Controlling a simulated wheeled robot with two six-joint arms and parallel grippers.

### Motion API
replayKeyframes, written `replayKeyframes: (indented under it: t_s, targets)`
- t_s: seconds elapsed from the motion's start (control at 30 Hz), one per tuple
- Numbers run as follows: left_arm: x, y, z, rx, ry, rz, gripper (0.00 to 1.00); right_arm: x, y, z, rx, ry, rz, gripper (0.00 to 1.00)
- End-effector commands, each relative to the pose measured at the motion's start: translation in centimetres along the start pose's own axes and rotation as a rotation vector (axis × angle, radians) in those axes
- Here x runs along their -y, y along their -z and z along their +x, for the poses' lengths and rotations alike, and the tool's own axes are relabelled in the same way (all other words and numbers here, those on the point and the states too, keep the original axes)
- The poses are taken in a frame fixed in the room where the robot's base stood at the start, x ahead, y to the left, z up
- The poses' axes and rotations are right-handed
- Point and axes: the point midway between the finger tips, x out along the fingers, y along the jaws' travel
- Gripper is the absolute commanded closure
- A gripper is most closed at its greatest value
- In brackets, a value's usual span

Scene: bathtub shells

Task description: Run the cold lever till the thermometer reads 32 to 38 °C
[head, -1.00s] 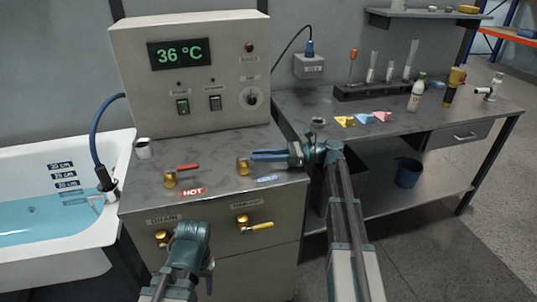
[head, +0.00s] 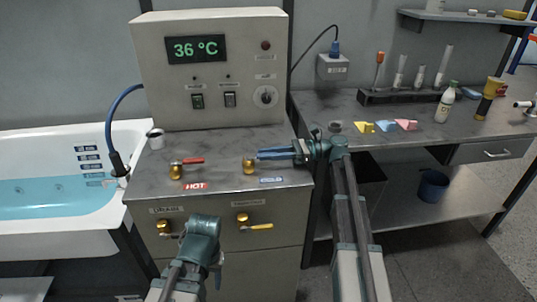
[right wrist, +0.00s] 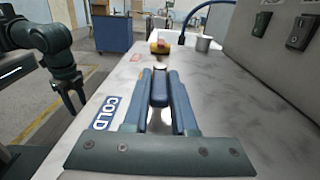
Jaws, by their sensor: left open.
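The cold lever is a brass valve (head: 249,167) with a blue handle, on the counter behind a blue COLD label (head: 271,180). My right gripper (head: 262,154) is around the blue handle. In the right wrist view the handle (right wrist: 159,88) sits between my right gripper's fingers (right wrist: 159,82), which appear closed on it. My left gripper (right wrist: 73,100) is empty, fingers apart, beside the counter in the right wrist view. In the head view its fingers are mostly hidden behind my wrist.
The red hot lever (head: 188,161) stands left of the cold one. Drain (head: 165,226) and another yellow-handled valve (head: 255,226) are on the counter front. A white tub (head: 60,225) with blue water is at left. A side table (head: 400,143) at right holds bottles and tubes.

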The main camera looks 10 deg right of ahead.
Motion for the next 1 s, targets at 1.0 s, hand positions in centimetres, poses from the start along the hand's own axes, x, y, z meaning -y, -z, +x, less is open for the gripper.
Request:
replayKeyframes:
  t_s: [1.0]
  targets:
    - [0.0,0.0,0.0,0.000,0.000,0.000,0.50,0.3,0.0,-9.8,0.000,0.002,0.000,0.45]
